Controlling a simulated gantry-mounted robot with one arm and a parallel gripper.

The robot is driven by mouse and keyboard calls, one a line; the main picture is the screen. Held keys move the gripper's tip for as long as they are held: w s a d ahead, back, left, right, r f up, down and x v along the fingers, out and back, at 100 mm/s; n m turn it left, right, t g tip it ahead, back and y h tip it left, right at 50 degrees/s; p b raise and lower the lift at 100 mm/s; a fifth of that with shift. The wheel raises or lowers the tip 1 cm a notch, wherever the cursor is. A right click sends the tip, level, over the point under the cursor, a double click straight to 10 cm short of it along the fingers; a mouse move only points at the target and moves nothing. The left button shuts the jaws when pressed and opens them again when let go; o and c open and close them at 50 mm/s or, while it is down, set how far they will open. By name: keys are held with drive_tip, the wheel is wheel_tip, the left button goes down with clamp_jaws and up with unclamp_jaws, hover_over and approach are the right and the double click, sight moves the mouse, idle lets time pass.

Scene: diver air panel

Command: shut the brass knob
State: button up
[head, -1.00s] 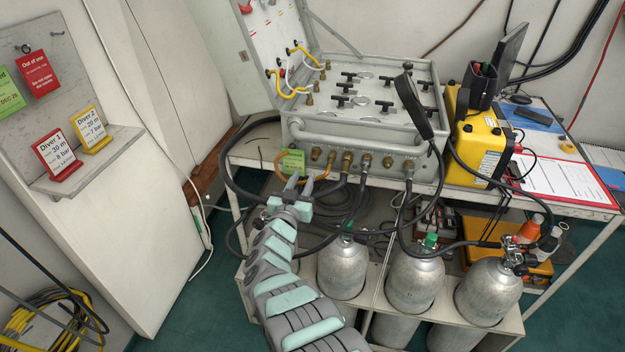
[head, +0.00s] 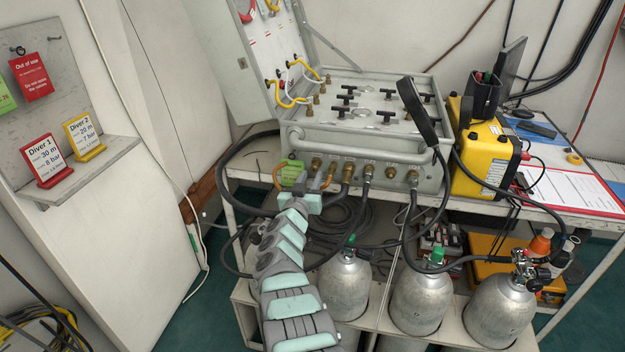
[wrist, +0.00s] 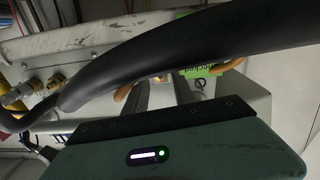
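Several brass fittings sit in a row on the front face of the grey air panel (head: 430,185); one brass fitting (head: 316,163) is near its left end. I cannot tell for certain which is the brass knob. My gripper (head: 300,187) is at the panel's lower left front, just below a green tag (head: 293,172) and an orange loop of hose. In the wrist view, the fingers (wrist: 163,92) point at a small brass part (wrist: 161,75), with the green tag (wrist: 200,71) beside it. A black hose hides much of this view, so finger gap and contact are unclear.
A thick black hose (wrist: 190,50) crosses close before the wrist camera. Black hoses hang below the panel, over silver cylinders (head: 420,300). A yellow case (head: 480,165) stands right of the panel. The panel's lid (head: 235,60) is open at the left.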

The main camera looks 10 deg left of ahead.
sight(315, 167)
drive_tip(key=shift+w+f+b, duration=0.15)
drive_tip(key=shift+w+b, duration=0.75)
drive_tip(key=shift+b, duration=0.2)
drive_tip(key=shift+w+d+r+b, duration=0.1)
drive_tip(key=shift+w+r+b, duration=0.1)
drive_tip(key=shift+w+b, duration=0.15)
drive_tip(key=shift+c, duration=0.3)
clamp_jaws()
